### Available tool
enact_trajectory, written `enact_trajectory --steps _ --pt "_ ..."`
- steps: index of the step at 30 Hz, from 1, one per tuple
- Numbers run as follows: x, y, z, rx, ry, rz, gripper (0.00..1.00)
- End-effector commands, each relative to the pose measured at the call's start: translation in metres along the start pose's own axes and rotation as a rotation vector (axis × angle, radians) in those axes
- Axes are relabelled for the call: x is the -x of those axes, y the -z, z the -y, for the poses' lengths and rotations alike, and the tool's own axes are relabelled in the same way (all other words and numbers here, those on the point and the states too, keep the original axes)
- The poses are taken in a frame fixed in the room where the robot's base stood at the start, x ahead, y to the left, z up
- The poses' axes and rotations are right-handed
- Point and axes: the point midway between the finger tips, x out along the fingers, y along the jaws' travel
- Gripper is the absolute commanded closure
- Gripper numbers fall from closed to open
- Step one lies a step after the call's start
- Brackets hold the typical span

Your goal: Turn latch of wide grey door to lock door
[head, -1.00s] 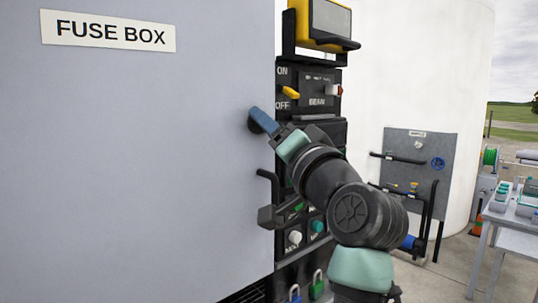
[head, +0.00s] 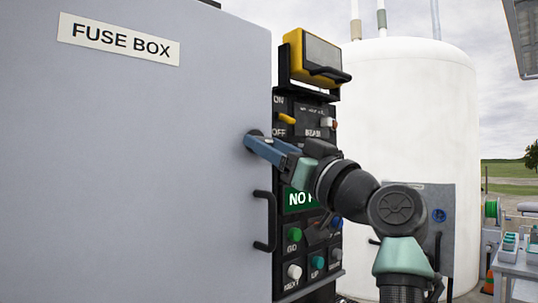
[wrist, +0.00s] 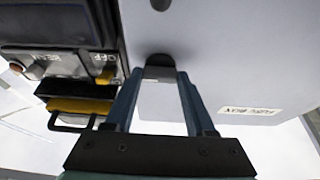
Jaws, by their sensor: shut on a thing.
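The wide grey door (head: 150,200) fills the left of the head view and bears a FUSE BOX label (head: 118,38). Its small dark latch (head: 254,133) is near the door's right edge, mostly hidden by my fingers. The latch also shows in the wrist view (wrist: 159,61), at the tips of my fingers. My gripper (head: 252,143) has blue fingers and comes to the latch from the right. In the wrist view my gripper (wrist: 159,76) is shut on the latch, one finger on each side. The door looks flush with its frame, but I cannot tell the latch's exact angle.
A black control panel (head: 292,225) with knobs and buttons stands right of the door. A black bar handle (head: 268,220) sits below the latch. A yellow box (head: 312,60) is above the panel. A white tank (head: 420,110) stands behind my arm.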

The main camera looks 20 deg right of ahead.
Motion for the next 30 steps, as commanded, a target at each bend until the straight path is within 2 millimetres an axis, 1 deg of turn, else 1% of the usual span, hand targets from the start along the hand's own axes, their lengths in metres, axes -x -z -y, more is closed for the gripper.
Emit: enact_trajectory --steps 6,17,18,20,21,23,30 --pt "0.0002 0.0007 -0.0006 0.031 0.011 0.000 1.00" --pt "0.0000 0.0010 -0.0005 0.037 0.012 0.000 1.00" --pt "0.0000 0.0010 -0.0005 0.037 0.012 0.000 0.43" --pt "0.0000 0.0010 -0.0004 0.037 0.012 0.000 0.32" --pt "0.0000 0.0009 -0.0004 0.036 0.012 0.000 0.25" --pt "0.0000 0.0008 -0.0004 0.035 0.012 0.000 0.15" --pt "0.0000 0.0004 -0.0004 0.033 0.013 0.000 0.15"
